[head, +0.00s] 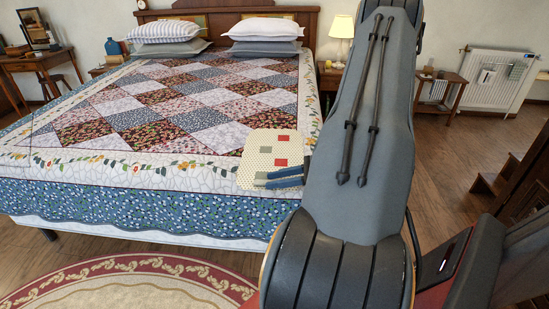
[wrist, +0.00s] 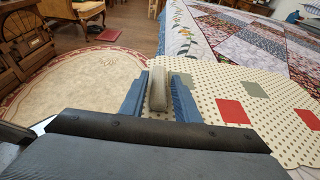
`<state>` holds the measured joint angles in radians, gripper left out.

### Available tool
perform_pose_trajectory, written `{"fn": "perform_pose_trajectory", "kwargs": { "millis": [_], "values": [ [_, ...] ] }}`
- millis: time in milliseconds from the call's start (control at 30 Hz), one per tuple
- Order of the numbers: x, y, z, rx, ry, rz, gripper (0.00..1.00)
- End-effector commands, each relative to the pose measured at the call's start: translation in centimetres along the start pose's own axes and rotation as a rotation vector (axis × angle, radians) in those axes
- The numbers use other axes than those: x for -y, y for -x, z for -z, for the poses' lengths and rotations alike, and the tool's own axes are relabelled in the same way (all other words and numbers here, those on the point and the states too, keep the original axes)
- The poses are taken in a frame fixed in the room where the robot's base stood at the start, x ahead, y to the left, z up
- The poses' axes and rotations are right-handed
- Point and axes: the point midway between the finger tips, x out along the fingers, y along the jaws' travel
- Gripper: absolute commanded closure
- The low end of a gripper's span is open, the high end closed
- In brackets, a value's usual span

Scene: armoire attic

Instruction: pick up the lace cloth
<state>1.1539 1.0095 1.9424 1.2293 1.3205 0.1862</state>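The lace cloth (head: 262,146) is cream with small dark dots and several red and grey-green squares. It lies at the near right corner of the bed, and also fills the right of the wrist view (wrist: 275,100). My gripper (head: 285,176) is at its near edge, with two blue fingers. In the wrist view, my gripper (wrist: 158,98) has its fingers on either side of an upright pale beige-grey piece at the cloth's left edge. I cannot tell whether both fingers press on this piece. My arm hides what lies right of the cloth in the head view.
The bed's patchwork quilt (head: 185,97) lies beneath and beyond the cloth, with pillows (head: 263,30) at the far end. A round red-bordered rug (head: 130,285) lies on the floor in front. A nightstand with a lamp (head: 341,28) stands beside the bed. Wooden floor shows at right.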

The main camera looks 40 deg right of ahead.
Motion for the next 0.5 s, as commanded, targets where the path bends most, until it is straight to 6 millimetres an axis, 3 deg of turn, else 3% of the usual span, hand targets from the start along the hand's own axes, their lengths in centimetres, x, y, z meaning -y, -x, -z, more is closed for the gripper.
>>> {"fn": "perform_pose_trajectory", "kwargs": {
  "millis": [33,167,500],
  "values": [
    [0.0,0.01,-0.01,0.0,0.0,0.0,0.8],
    [0.0,0.02,-0.01,0.0,0.0,0.0,1.0],
    [0.01,0.09,-0.2,0.0,0.001,0.0,1.0]
  ]
}}
